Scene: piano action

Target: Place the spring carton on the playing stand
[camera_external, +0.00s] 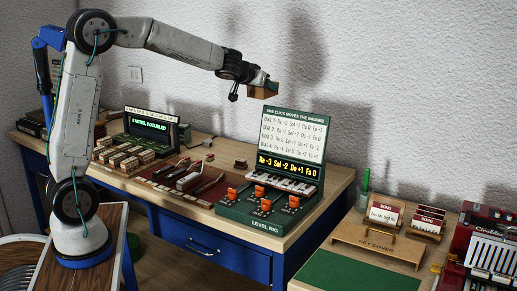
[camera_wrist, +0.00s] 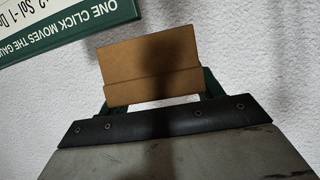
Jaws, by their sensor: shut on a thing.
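A small brown carton (camera_external: 262,91), which I take to be the spring carton, is held by my gripper (camera_external: 267,84) high above the back of the blue desk. In the wrist view the carton (camera_wrist: 150,70) fills the space between the green fingers, its plain flap side facing the camera. My gripper is shut on it. The carton is up in the air, just left of the top of the green score board. Nothing in view is labelled playing stand, so I cannot tell which thing it is.
The green level rig (camera_external: 243,217) with orange-capped levers stands at the desk's right end, its board (camera_external: 292,137) rising behind. A display (camera_external: 150,127) and several small blocks sit at left. The wooden key cover (camera_external: 378,240), song card holders (camera_external: 384,214) and green mat (camera_external: 345,272) are on the right table.

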